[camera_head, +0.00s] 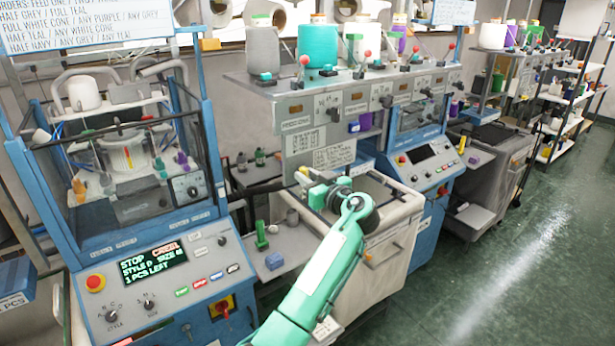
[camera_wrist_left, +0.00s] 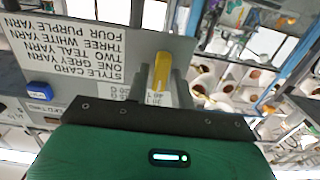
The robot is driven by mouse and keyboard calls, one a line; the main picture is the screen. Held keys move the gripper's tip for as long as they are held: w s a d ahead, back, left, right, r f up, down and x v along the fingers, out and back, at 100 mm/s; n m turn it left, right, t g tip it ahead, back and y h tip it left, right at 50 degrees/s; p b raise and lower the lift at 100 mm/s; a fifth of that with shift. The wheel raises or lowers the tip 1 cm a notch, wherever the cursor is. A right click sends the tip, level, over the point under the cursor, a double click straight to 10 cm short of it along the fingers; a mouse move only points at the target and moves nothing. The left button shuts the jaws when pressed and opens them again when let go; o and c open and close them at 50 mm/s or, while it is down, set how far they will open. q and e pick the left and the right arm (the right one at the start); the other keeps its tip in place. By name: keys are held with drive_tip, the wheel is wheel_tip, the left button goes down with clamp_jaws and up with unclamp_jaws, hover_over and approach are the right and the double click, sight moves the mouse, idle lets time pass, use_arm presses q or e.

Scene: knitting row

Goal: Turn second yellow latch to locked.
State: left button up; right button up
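In the wrist view, a yellow upright piece (camera_wrist_left: 163,68), which looks like a latch, stands in front of the dark gripper plate at the edge of the grey style panel. My left gripper (camera_wrist_left: 160,85) is right at it; a grey finger shows beside the yellow piece, but I cannot tell whether the fingers touch it. In the head view my left gripper (camera_head: 306,179) is by the lower edge of the grey panel (camera_head: 301,140) under the yarn shelf, above the grey bin. Its fingers are small there, and the latch's setting cannot be read. My right gripper is not in view.
A blue knitting machine (camera_head: 150,255) with a lit display stands at left, a second blue machine (camera_head: 428,170) right of the panel. Yarn cones, including a teal one (camera_head: 318,44), stand on the shelf above. The green floor at right is clear.

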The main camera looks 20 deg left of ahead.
use_arm(q)
clamp_jaws()
